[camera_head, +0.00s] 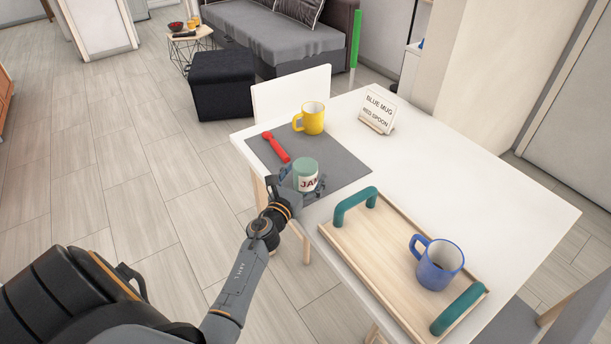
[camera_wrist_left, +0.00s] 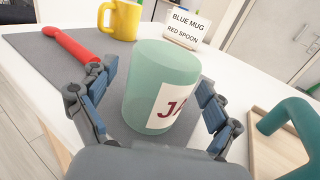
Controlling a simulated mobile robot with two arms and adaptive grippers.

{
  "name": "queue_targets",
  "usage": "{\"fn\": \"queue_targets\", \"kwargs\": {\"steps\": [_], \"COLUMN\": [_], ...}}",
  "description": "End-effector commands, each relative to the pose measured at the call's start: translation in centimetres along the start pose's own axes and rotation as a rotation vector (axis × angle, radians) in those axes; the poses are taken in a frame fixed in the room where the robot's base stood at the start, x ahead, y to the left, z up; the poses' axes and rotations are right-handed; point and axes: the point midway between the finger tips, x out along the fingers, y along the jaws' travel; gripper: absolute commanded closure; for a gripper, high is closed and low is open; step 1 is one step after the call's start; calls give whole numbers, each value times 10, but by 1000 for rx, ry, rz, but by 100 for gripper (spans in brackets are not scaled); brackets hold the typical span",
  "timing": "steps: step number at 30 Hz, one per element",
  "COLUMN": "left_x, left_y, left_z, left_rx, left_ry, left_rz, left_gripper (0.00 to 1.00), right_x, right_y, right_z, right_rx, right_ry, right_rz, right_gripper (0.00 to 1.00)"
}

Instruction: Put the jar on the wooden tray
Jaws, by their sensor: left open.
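The jar (camera_head: 306,173) is pale green with a white label, and it stands on the grey mat (camera_head: 345,167) near the table's front edge. In the left wrist view the jar (camera_wrist_left: 160,85) is between the spread fingers of my left gripper (camera_wrist_left: 155,110). My left gripper (camera_head: 303,187) is open around the jar; whether a finger touches it I cannot tell. The wooden tray (camera_head: 375,261) with two teal handles lies to the right on the white table, and a blue mug (camera_head: 438,265) stands on it. My right gripper is not in view.
A red spoon (camera_head: 276,147) and a yellow mug (camera_head: 309,118) are on or by the mat, beyond the jar. A sign (camera_head: 377,112) reading "BLUE MUG, RED SPOON" stands at the back. The left half of the tray is bare. A white chair (camera_head: 291,91) stands behind the table.

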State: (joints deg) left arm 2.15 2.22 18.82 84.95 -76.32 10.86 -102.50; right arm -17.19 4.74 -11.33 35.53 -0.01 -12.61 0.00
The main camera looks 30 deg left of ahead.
Motion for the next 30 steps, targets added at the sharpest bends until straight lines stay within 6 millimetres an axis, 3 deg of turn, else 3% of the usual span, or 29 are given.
{"fn": "queue_targets", "kwargs": {"steps": [10,19,21,30], "left_x": [7,7,7,7], "left_y": [0,0,0,0], "left_z": [0,0,0,7], "left_rx": [0,0,0,1], "left_ry": [1,1,0,-1], "left_rz": [0,0,0,0], "left_gripper": [13,74,80,80], "right_x": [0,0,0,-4], "right_y": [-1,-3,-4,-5], "right_z": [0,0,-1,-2], "right_rx": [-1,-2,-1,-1], "right_ry": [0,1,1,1], "right_rz": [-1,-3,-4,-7], "right_gripper": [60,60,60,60]}}
